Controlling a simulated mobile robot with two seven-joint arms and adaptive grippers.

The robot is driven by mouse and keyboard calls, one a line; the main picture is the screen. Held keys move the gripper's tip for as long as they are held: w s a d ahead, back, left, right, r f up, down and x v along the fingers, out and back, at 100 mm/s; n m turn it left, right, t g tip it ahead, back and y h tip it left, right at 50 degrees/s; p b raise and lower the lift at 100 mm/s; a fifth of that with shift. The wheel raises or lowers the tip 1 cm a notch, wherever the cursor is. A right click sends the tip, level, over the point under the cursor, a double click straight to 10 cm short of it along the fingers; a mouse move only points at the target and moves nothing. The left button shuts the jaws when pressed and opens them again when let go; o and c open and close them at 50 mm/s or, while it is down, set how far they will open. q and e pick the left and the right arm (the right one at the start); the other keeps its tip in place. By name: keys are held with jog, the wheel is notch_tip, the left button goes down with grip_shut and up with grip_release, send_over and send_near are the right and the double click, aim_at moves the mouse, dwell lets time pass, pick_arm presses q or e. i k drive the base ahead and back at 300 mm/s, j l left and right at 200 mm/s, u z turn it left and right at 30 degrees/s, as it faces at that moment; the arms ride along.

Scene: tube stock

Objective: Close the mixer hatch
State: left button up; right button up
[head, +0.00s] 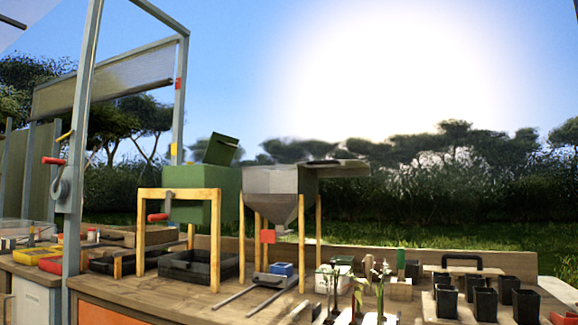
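The mixer looks to be the green box (224,188) held in a yellow wooden frame (213,240), left of centre on the bench. Its hatch (221,149) is a dark green panel that stands tilted up above the top of the box, so it is open. A red-handled crank (158,217) is on the mixer's left side. Neither of my grippers shows in the head view.
A grey funnel hopper (280,185) on yellow legs stands just right of the mixer. A black tray (190,268) lies below the mixer. A metal post (76,150) rises at the left. Several black pots (485,303) and seedlings crowd the right.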

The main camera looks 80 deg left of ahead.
aim_at(222, 149)
jog(key=u, duration=2.3)
